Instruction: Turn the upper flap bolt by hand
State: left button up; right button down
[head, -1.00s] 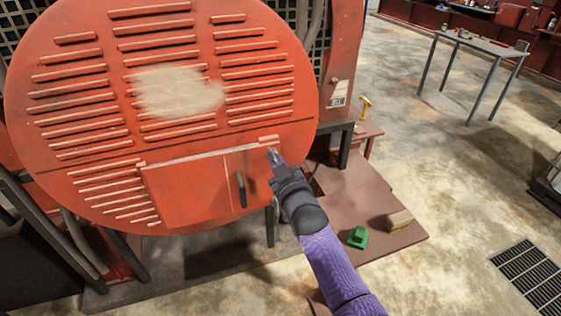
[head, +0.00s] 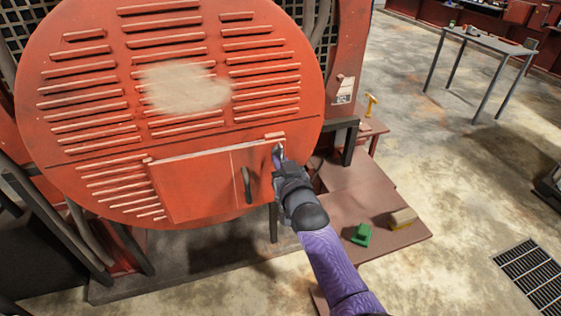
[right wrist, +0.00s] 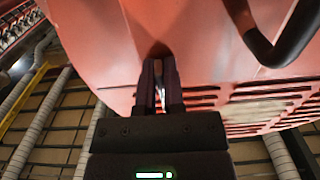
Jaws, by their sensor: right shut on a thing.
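The red flap (head: 192,188) is in the lower part of the large round louvred red cover (head: 60,125). It appears closed, with a dark handle (head: 247,186) on its right part. My right gripper (head: 278,152) is at the flap's upper right corner. In the right wrist view my right gripper (right wrist: 158,92) has its dark fingers close together against the red surface, with a small bright metal piece, the upper flap bolt (right wrist: 158,96), between them. The fingers hide most of the bolt, and its turn angle cannot be told. My left gripper is not in view.
The dark curved handle also shows close by in the right wrist view (right wrist: 262,42). A brown low platform (head: 370,200) at the right holds a green object (head: 361,235) and a tan block (head: 402,218). A grey table (head: 490,41) stands farther back. Open floor lies between.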

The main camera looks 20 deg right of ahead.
jog(key=shift+r, duration=0.3)
jog(key=c, duration=0.7)
grip_release()
jog(key=shift+c, duration=0.2)
jog(key=shift+s, duration=0.1)
jog(key=shift+f, duration=0.1)
jog(key=s+p, duration=0.1)
jog(key=s, duration=0.9)
jog(key=shift+d+p, duration=0.2)
jog(key=shift+p, duration=0.1)
